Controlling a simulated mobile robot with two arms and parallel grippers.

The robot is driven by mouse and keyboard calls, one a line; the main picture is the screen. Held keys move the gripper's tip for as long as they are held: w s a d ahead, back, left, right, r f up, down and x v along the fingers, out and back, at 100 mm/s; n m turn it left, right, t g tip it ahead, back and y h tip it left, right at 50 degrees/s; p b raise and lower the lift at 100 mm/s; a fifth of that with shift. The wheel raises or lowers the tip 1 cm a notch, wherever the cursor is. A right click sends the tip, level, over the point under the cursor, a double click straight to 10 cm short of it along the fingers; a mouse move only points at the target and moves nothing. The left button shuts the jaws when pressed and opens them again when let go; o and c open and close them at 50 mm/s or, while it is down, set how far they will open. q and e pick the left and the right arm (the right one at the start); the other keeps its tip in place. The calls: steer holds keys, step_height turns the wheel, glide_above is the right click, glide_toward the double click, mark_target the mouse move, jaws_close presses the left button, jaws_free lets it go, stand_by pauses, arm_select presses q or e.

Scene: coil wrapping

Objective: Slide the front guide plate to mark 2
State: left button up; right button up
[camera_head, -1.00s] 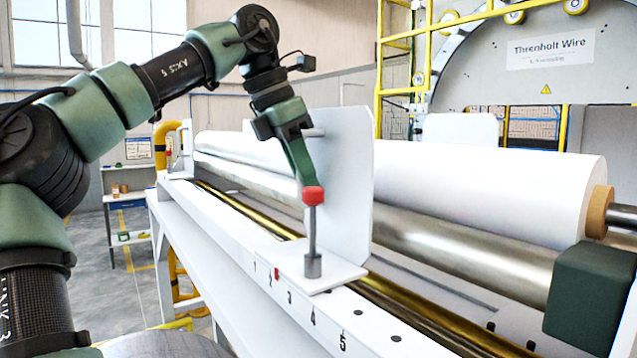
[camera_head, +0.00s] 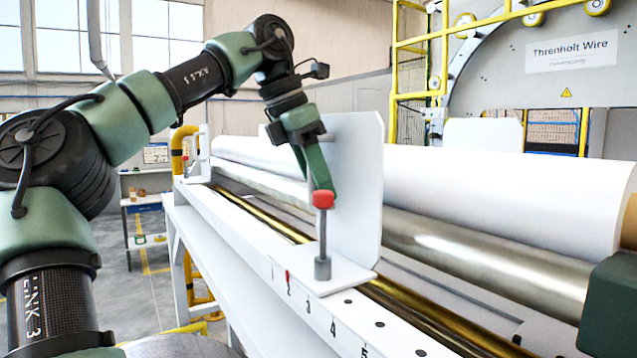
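The front guide plate (camera_head: 357,185) is a white upright plate on a flat white foot (camera_head: 342,279). Its foot sits on the white rail with marks 1 to 5, beside marks 2 and 3. A small red pointer (camera_head: 287,276) marks 2 (camera_head: 290,290). A grey post (camera_head: 322,245) with a red knob (camera_head: 323,200) rises from the foot. My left gripper (camera_head: 322,192) is at the knob and appears shut on it; its far finger is hidden.
A large white roll (camera_head: 500,190) and a metal roller (camera_head: 470,250) lie behind the plate. A brass-coloured rod (camera_head: 425,310) runs along the rail. The rail's top (camera_head: 235,232) is clear towards the far end. A yellow frame (camera_head: 445,60) stands behind.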

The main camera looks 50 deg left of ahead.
arm_select(q)
steer(key=v, duration=0.7)
steer(key=shift+r, duration=0.35)
steer(key=shift+s+a, duration=0.1)
steer(key=shift+s, duration=0.05)
